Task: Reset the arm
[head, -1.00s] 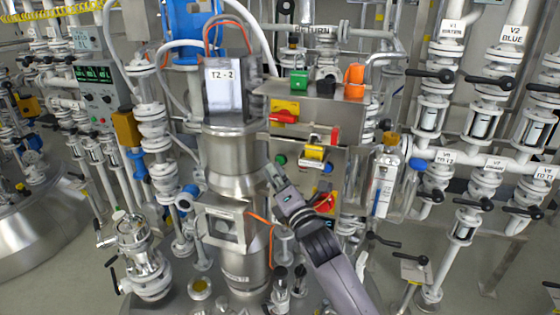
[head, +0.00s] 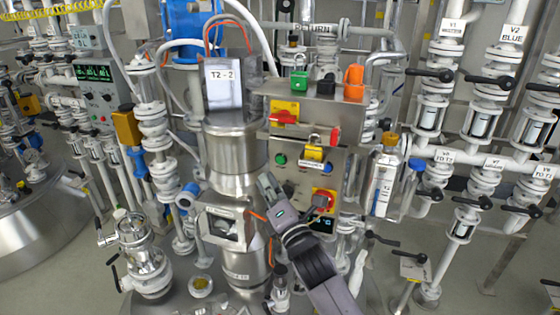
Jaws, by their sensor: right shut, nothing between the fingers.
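My right gripper (head: 265,184) shows in the lower middle of the head view, its arm coming up from the bottom. It is shut and empty. It is in front of the steel column labelled T2-2 (head: 236,152) and the lower left part of the control box (head: 318,158). I cannot tell whether it touches either. The control box carries a red and yellow switch (head: 284,112), a yellow padlocked piece (head: 313,153) and a red and yellow rotary switch (head: 324,201). My left gripper is out of view.
Green (head: 299,79), black and orange (head: 354,80) padlocks stand on the control box. White pipes with black-handled valves (head: 428,74) fill the right. A sampling valve assembly (head: 143,257) stands at the lower left. Grey floor (head: 75,275) shows at the bottom left.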

